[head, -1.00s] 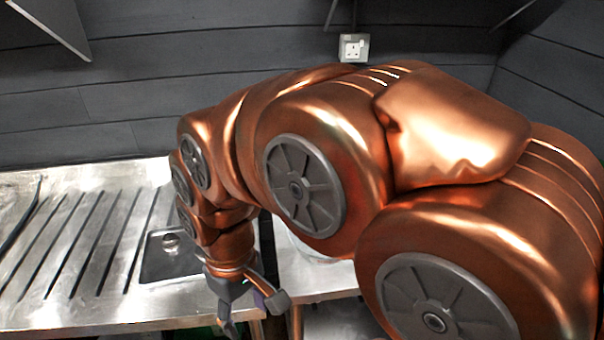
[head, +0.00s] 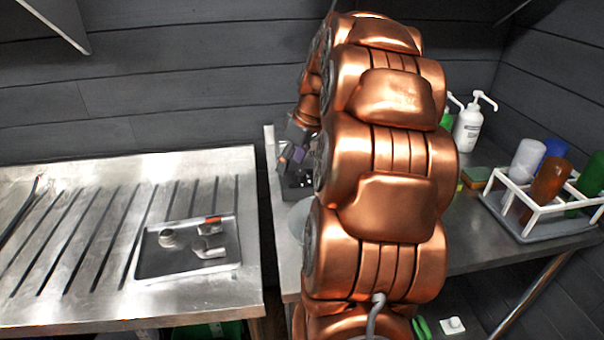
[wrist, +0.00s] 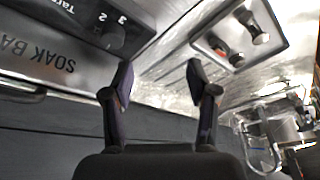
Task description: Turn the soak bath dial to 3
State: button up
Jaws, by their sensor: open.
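The soak bath (wrist: 52,72) shows at the upper left of the wrist view, its lettering upside down. Its dark round dial (wrist: 113,38) sits by the printed numbers 2 and 3; I cannot make out which number it points to. My gripper (wrist: 160,82) is open and empty, with its left finger below the dial and apart from it in the picture. In the head view my gripper (head: 293,145) is beside my arm, above a dark part at the back of the middle counter. My arm hides much of that counter and the dial.
A dark tray (head: 150,268) with several metal fittings lies on the ribbed steel drainboard (head: 60,255) at left. At right are a white bottle rack (head: 540,232), a white pump bottle (head: 467,130) and a sponge (head: 475,177). A dark wall stands behind.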

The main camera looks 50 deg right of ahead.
send_near(301, 173)
jog(key=f, duration=0.1)
jog(key=shift+t+h, duration=0.3)
jog(key=shift+t, duration=0.1)
jog(key=shift+a+p+x, duration=0.1)
jog(key=shift+p+x, duration=0.25)
jog(key=shift+x, duration=1.65)
jog(key=shift+a+p+x, duration=0.15)
jog(key=shift+p+x, duration=0.2)
jog(key=shift+x, duration=1.65)
jog(key=shift+s, duration=0.1)
jog(key=shift+c, duration=0.3)
grip_shut()
